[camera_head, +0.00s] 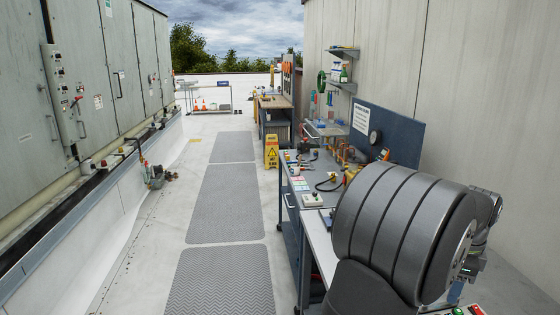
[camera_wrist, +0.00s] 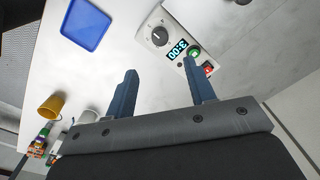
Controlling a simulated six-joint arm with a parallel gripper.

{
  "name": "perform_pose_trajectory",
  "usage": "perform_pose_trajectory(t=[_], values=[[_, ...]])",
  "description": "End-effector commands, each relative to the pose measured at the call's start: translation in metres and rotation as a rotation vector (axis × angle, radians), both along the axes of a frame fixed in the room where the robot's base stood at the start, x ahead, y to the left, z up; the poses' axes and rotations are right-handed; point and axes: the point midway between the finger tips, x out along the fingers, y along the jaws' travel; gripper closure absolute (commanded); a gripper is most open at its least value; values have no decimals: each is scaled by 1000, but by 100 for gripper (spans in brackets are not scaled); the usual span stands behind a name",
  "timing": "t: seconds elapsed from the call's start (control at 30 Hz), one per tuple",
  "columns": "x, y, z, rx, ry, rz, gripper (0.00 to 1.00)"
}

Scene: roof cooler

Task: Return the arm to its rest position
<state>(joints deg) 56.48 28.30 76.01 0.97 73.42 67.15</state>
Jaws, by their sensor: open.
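My gripper (camera_wrist: 160,70) shows in the wrist view with its two blue-grey fingers spread apart and nothing between them. The fingers point over a white work surface (camera_wrist: 125,45). In the head view my arm is at the lower right beside the bench (camera_head: 318,232), and its large dark rounded links hide part of the bench; I cannot make out the fingers there.
In the wrist view, a white timer box (camera_wrist: 165,35) with dial, lit display and green and red buttons lies beyond the fingers. A blue tray (camera_wrist: 85,24) is upper left, a yellow cup (camera_wrist: 50,106) left. A grey walkway mat (camera_head: 225,200) runs clear beside the bench.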

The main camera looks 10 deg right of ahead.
Motion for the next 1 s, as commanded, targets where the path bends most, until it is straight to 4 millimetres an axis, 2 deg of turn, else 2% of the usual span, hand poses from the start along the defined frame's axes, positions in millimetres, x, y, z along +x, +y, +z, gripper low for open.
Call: perform_pose_trajectory(t=[0.03,0.3,0.4,1.0], values=[[0,0,12,-4,-2,0,50],[-2,1,65,-4,-3,0,50],[-2,1,36,3,3,0,50],[3,-1,-85,4,2,0,50]])
